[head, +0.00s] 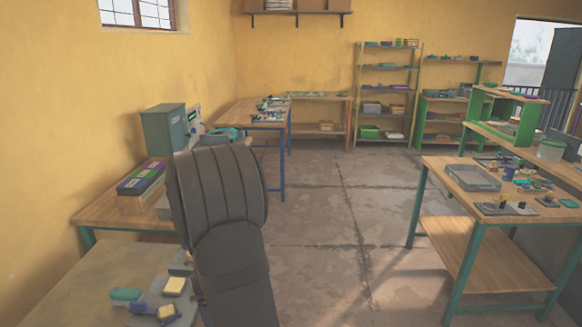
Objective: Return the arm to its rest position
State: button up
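A dark grey, ribbed part of my own arm rises from the bottom edge, left of the picture's middle, in the head view. It ends in a thick rounded section in front of the left-hand table (100,208). My gripper and its fingers do not show, so I cannot see whether it is open or holds anything.
A near worktop (75,283) at bottom left bears yellow-topped blocks (174,287) and a green-and-blue item (126,295). A long box with coloured panels (142,177) lies behind. A right-hand workbench (450,170) carries a tray and small parts. The floor between is clear.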

jog(key=shift+f, duration=1.45)
jog(key=shift+f, duration=0.1)
